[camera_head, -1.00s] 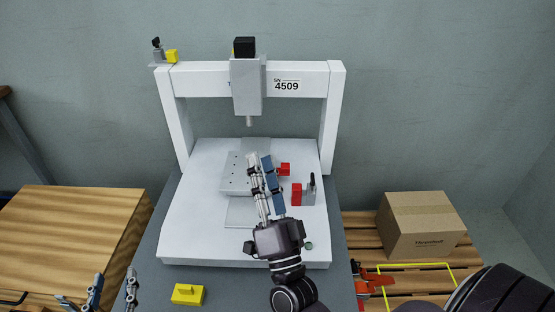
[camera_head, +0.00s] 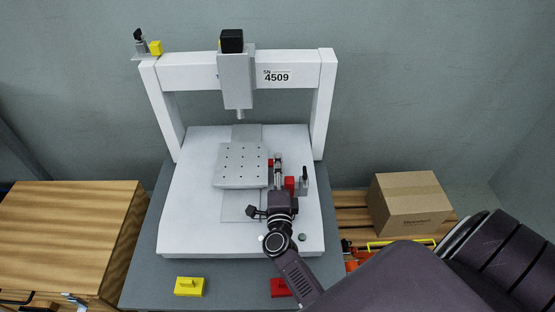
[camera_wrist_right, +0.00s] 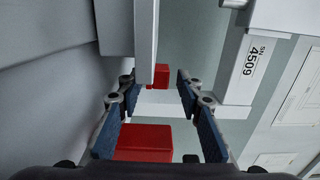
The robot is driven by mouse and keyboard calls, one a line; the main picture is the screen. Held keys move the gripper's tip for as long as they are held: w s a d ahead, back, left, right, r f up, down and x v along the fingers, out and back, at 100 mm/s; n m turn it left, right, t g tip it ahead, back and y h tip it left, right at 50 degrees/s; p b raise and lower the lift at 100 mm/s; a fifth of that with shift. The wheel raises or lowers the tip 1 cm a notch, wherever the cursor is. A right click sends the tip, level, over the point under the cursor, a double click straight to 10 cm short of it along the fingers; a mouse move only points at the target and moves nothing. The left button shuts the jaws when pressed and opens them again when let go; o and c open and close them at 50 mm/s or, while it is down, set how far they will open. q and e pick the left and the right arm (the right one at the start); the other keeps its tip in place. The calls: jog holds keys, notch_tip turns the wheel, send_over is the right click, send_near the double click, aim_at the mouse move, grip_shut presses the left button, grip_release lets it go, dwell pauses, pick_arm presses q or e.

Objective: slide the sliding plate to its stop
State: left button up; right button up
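The sliding plate (camera_head: 240,166) is a grey square with rows of holes, lying on the white machine base (camera_head: 185,225) below the gantry head. A red piece (camera_head: 270,163) shows at its right edge, partly hidden by my gripper. My right gripper (camera_head: 277,158) is beside the plate's right edge, pointing toward the back. In the right wrist view its fingers (camera_wrist_right: 155,105) stand apart, with a red block (camera_wrist_right: 146,142) and a smaller red block (camera_wrist_right: 160,74) seen between or beyond them. Contact cannot be told. Only a bit of my left gripper (camera_head: 75,299) shows at lower left.
A red block (camera_head: 289,184) and a grey-black clamp (camera_head: 304,184) stand right of my right gripper. A yellow block (camera_head: 189,286) and a red block (camera_head: 280,287) lie on the grey table's front. The gantry crossbar (camera_head: 190,72) spans above. A cardboard box (camera_head: 413,205) stands at right.

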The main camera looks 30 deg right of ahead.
pick_arm(q)
jog(key=shift+w+r, duration=0.1)
jog(key=shift+r, duration=1.1)
pick_arm(e)
jog(key=shift+x, duration=1.6)
jog(key=shift+c, duration=0.3)
jog(key=shift+r, duration=0.1)
grip_shut()
